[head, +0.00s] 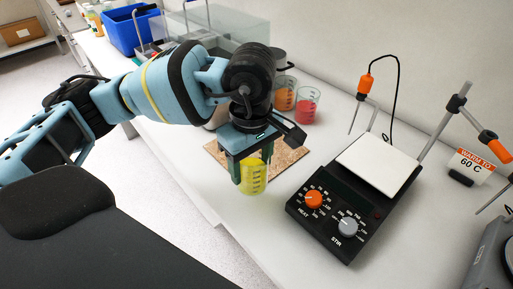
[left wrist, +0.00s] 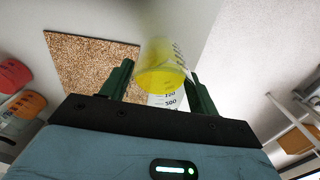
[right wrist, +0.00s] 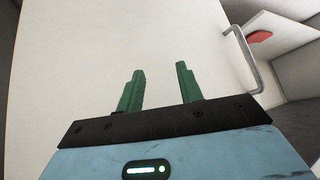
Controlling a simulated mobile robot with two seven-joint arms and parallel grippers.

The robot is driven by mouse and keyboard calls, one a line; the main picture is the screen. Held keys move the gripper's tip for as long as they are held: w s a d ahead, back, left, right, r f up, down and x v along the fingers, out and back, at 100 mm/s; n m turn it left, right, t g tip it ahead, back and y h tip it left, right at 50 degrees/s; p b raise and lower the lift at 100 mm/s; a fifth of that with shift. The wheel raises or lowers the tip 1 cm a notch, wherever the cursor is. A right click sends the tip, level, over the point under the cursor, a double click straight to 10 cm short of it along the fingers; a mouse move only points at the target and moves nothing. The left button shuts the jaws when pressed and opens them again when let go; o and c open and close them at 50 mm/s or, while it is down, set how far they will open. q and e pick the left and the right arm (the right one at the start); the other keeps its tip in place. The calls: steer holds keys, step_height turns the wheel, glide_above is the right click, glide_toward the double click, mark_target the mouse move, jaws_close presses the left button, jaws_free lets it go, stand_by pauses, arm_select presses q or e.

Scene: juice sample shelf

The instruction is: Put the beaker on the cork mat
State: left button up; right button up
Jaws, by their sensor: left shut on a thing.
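A clear beaker with yellow liquid (head: 254,177) is between the green fingers of my left gripper (head: 248,160), which is shut on it. The beaker also shows in the left wrist view (left wrist: 163,80). In the left wrist view the cork mat (left wrist: 90,70) lies to the left of the beaker. My right gripper (right wrist: 160,85) is open and empty in the right wrist view, in front of a pale panel with a handle.
A hotplate stirrer (head: 345,195) stands right of the mat. Beakers with orange (head: 284,96) and red (head: 306,104) contents stand behind the mat. A blue bin (head: 128,28) is at the back left.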

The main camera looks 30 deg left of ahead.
arm_select(q)
steer(key=n, duration=0.5)
steer(key=shift+d+b, duration=0.2)
steer(key=shift+b, duration=0.1)
steer(key=n, duration=0.4)
steer(key=shift+n, duration=0.3)
steer(key=n+b, duration=0.1)
steer(key=n, duration=0.4)
steer(key=shift+d, duration=0.15)
steer(key=n, duration=0.3)
steer(key=shift+r+n, duration=0.15)
steer(key=shift+n, duration=0.25)
arm_select(e)
steer(key=f, duration=0.1)
steer(key=s+f, duration=0.1)
steer(key=shift+s+f+g, duration=0.25)
steer(key=shift+f+g, duration=0.05)
arm_select(q)
steer(key=w+a+f, duration=0.1)
steer(key=w+a, duration=0.6)
steer(key=w, duration=0.6)
steer(key=shift+w+f, duration=0.15)
steer(key=shift+f, duration=0.05)
arm_select(e)
steer(key=shift+s, duration=0.1)
arm_select(q)
steer(key=shift+a, duration=0.15)
